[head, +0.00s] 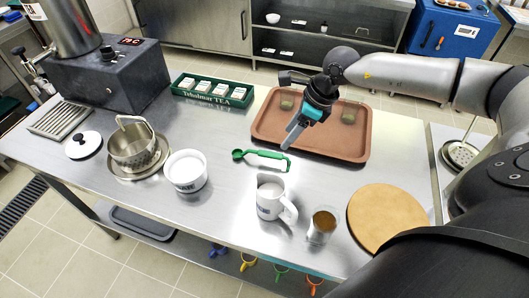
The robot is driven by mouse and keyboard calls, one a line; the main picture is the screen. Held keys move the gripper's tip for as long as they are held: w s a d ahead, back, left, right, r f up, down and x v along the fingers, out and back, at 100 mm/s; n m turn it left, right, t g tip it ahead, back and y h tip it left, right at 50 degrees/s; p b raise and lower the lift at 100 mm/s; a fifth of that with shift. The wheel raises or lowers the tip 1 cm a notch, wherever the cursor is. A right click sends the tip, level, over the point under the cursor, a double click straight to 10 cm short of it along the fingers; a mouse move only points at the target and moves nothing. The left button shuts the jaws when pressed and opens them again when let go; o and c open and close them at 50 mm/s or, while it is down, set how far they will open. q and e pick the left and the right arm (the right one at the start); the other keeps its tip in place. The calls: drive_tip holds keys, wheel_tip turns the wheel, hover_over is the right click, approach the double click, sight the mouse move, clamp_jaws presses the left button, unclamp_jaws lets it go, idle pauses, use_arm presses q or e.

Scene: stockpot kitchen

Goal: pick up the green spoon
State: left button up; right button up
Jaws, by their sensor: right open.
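The green spoon (262,155) lies on the steel counter (225,225) near its middle, with its round bowl to the left and a wider looped handle end to the right. My right gripper (292,137) comes in from the right above the counter. It is open and empty, and its fingers point down and left toward the handle end of the spoon. In this view the fingertips appear just above the handle; I cannot tell the exact height. My left gripper is not in view.
A brown tray (262,128) with small glasses lies behind the spoon. A white mug (270,198), a glass of brown liquid (322,226) and a round board (388,217) stand in front. A white canister (186,171) and metal pot (133,146) stand left. A tea box (212,90) stands behind.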

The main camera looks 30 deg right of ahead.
sight(275, 154)
drive_tip(key=x, duration=1)
drive_tip(key=shift+w+f+b, duration=0.1)
drive_tip(key=shift+f+b, duration=0.2)
clamp_jaws()
idle(1.0)
